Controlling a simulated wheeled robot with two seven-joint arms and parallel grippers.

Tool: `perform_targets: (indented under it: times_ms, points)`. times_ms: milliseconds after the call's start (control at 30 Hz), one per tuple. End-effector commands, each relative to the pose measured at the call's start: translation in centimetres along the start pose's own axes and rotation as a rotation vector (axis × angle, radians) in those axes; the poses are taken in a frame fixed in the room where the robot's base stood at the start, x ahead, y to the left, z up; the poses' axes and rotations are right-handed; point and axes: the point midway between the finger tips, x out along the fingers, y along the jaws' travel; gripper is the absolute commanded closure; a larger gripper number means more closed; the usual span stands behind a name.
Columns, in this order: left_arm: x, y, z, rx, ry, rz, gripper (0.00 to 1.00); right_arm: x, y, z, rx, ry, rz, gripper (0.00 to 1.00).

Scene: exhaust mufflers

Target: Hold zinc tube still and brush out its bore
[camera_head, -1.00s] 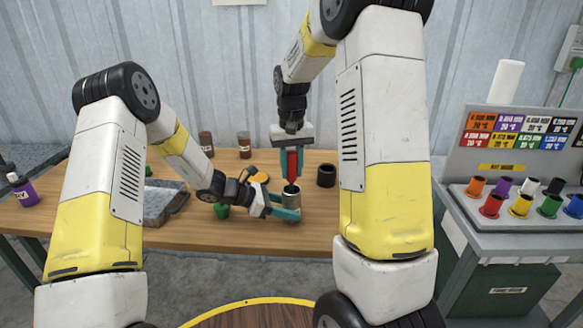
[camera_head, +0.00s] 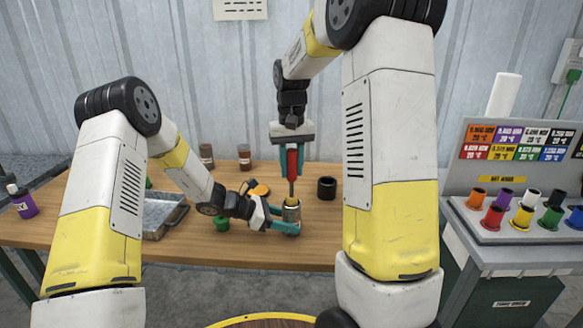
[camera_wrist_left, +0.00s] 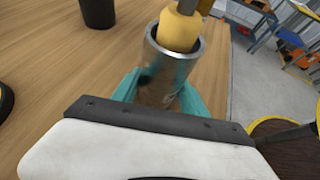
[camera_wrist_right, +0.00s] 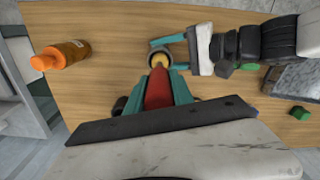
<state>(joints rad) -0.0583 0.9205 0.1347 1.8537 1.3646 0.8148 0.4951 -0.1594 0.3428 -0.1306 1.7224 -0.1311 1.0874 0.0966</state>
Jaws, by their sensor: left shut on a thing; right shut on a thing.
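The zinc tube (camera_head: 291,214) stands about upright near the table's front edge. My left gripper (camera_head: 289,227) is shut around its lower part; the left wrist view shows a finger on each side of the grey, scuffed tube (camera_wrist_left: 160,85). My right gripper (camera_head: 292,160) is above, shut on the red handle (camera_head: 292,163) of the brush, which points straight down. The brush's yellow head (camera_wrist_left: 178,32) sits in the tube's mouth, its upper part showing above the rim. Its lower end is hidden inside the bore. In the right wrist view the red handle (camera_wrist_right: 157,90) points at the tube.
A black cylinder (camera_head: 327,188) stands behind and right of the tube. A grey tray (camera_head: 157,230) is farther left. Brown jars (camera_head: 245,157) stand at the back.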

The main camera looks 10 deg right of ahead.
Motion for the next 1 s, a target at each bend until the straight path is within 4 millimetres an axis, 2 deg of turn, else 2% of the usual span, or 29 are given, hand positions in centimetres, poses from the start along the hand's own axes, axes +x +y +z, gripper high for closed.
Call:
perform_targets:
  times_ms: [500,867,1000]
  points:
    - [0.0,0.0,0.0,0.0,0.0,0.0,0.72,4.3,0.0,0.0,0.0,-0.002,0.0,1.0]
    - [0.0,0.0,0.0,0.0,0.0,0.0,0.72,4.6,0.1,0.0,0.0,-0.001,0.0,1.0]
    - [0.0,0.0,0.0,0.0,0.0,0.0,0.72,3.9,0.0,0.0,0.0,0.0,0.0,1.0]
